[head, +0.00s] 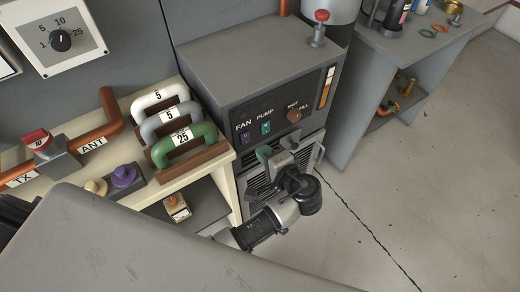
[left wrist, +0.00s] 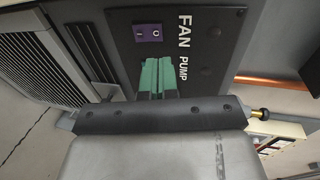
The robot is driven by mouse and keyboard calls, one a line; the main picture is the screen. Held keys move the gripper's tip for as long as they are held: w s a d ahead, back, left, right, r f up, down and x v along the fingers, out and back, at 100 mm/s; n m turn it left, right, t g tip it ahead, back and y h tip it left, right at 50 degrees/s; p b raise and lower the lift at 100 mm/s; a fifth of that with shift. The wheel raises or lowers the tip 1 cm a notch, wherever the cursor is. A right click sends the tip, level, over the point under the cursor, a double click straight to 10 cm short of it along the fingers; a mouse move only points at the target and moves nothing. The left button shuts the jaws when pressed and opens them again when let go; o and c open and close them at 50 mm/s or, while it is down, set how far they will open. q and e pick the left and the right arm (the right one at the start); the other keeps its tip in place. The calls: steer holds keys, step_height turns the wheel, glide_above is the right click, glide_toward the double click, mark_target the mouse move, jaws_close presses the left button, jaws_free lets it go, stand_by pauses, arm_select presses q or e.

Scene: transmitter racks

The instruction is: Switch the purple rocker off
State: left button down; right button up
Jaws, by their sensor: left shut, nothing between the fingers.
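The purple rocker (head: 245,137) is under the FAN label on the dark panel of the grey cabinet. In the left wrist view the purple rocker (left wrist: 148,33) shows its I and O marks; I cannot tell which side is pressed. A teal rocker (head: 266,128) sits beside it under PUMP. My left gripper (head: 264,152) is just in front of the panel, below the rockers. Its green fingers (left wrist: 157,78) are shut and empty, pointing toward the panel near the purple rocker, apart from it in the picture. My right gripper is not in view.
An orange-brown knob (head: 294,115) is on the panel's right part. A louvred grille (head: 262,190) lies below the panel. A cream bench (head: 140,196) with coloured handles and a purple knob (head: 124,175) stands to the left. Open floor (head: 400,170) lies to the right.

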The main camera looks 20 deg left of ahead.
arm_select(q)
steer(key=r+v, duration=0.1)
steer(key=v, duration=0.5)
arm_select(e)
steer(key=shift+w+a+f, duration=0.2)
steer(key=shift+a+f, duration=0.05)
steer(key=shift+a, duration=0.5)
arm_select(q)
steer(key=shift+r, duration=0.15)
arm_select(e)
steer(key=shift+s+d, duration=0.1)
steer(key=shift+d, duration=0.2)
